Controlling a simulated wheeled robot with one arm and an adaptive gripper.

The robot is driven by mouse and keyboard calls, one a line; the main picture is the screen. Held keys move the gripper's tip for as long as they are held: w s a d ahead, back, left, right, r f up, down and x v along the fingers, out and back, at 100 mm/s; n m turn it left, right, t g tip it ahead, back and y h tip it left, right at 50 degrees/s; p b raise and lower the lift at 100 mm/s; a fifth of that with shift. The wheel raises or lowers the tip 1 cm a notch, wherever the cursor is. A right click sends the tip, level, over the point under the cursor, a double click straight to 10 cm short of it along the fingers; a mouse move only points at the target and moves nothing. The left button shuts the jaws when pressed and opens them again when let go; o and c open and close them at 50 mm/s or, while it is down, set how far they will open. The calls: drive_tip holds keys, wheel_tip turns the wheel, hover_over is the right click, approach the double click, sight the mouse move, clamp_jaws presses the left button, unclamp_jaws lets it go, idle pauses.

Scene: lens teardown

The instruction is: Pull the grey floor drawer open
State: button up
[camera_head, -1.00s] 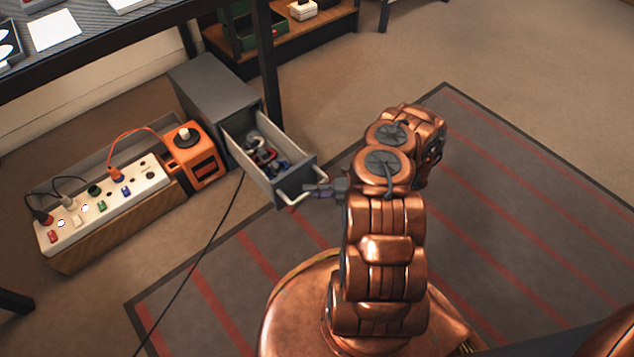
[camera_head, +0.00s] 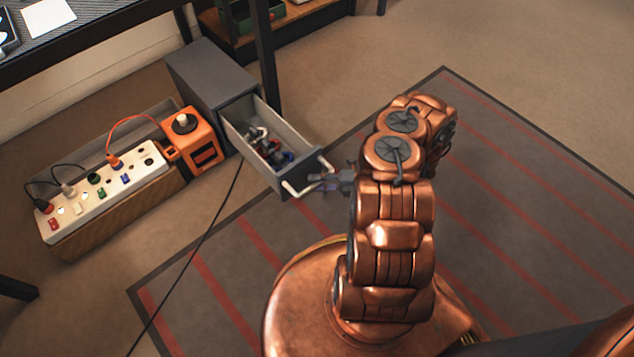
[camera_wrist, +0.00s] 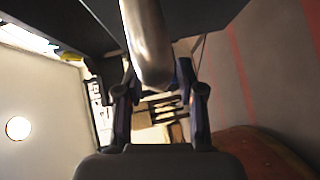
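The grey floor drawer (camera_head: 302,175) stands well out of its dark grey cabinet (camera_head: 212,84), with several small metallic, red and blue items (camera_head: 266,146) inside. Its pale metal handle (camera_head: 293,190) sticks out from the front; the same handle shows large in the wrist view (camera_wrist: 147,45). My gripper (camera_head: 325,182) is at the handle in the head view. The exact contact at the fingertips is partly hidden.
A power strip (camera_head: 100,200) and an orange box (camera_head: 193,145) stand left of the cabinet. A black cable (camera_head: 205,240) runs over the floor near the drawer. A table leg (camera_head: 264,62) stands behind it. The striped mat (camera_head: 520,190) is clear at right.

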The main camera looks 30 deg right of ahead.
drive_tip(key=shift+d, duration=0.1)
drive_tip(key=v, duration=1.2)
drive_tip(key=shift+r, duration=0.1)
idle(0.4)
